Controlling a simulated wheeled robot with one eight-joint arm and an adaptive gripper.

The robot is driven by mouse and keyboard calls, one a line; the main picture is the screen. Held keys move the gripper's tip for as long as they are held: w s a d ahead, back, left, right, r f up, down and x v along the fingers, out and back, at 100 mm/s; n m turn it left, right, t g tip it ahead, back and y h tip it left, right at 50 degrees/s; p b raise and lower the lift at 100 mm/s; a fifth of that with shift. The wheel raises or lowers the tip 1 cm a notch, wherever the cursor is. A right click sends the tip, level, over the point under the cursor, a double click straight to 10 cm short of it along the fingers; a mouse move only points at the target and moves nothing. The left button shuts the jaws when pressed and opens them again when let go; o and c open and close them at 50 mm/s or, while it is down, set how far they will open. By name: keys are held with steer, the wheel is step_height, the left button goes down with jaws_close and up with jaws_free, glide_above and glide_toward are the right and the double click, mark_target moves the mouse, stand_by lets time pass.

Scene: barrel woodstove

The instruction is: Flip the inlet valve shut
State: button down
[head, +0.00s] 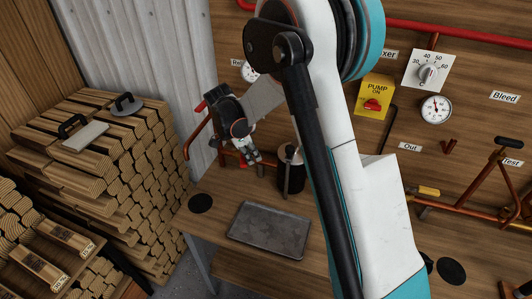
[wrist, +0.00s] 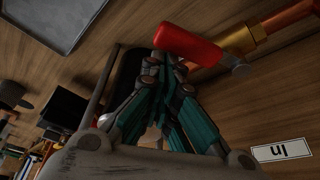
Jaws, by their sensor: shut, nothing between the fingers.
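The inlet valve's red lever handle (wrist: 190,45) shows at the top of the wrist view, joined to a brass fitting (wrist: 238,38) on a copper pipe. A white label reading "In" (wrist: 282,150), upside down, is on the wooden board beside it. My gripper (wrist: 168,62) is shut and empty, its fingertips right at the near end of the red handle. I cannot tell whether they touch it.
A dark canister (head: 292,170) stands close right of my gripper. A grey metal tray (head: 270,230) lies on the bench in front. Stacked firewood (head: 90,170) fills the left. A yellow pump switch (head: 374,97) and gauges are on the board to the right.

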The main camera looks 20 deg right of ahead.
mark_target(243, 162)
steer(key=shift+w+a, duration=0.1)
steer(key=shift+a, duration=0.95)
steer(key=shift+w+a, duration=0.25)
steer(key=shift+a, duration=0.75)
